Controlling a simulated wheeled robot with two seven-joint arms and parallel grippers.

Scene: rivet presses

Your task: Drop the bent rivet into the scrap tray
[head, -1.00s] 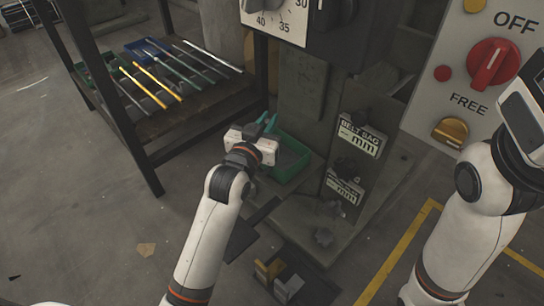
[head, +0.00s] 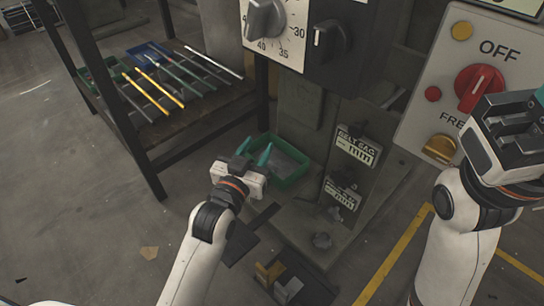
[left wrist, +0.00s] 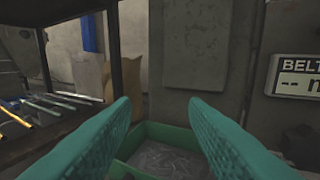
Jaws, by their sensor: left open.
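The green scrap tray (head: 293,181) stands at the foot of the grey press, with grey loose bits in it. In the left wrist view its back wall (left wrist: 172,133) shows between my fingers. My left gripper (head: 252,155), with teal fingers, is at the tray's near left side in the head view. Its fingers are wide apart in the left wrist view (left wrist: 162,130), with nothing between them. I cannot make out a bent rivet among the bits in the tray. My right gripper (head: 520,115) is at the right edge, partly cut off; its jaw gap is unclear.
A dark shelf table (head: 190,118) with several rods stands at the left. A panel with a red knob (head: 480,88) is at the right. Small yellow and grey blocks (head: 280,285) sit on a dark base in front.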

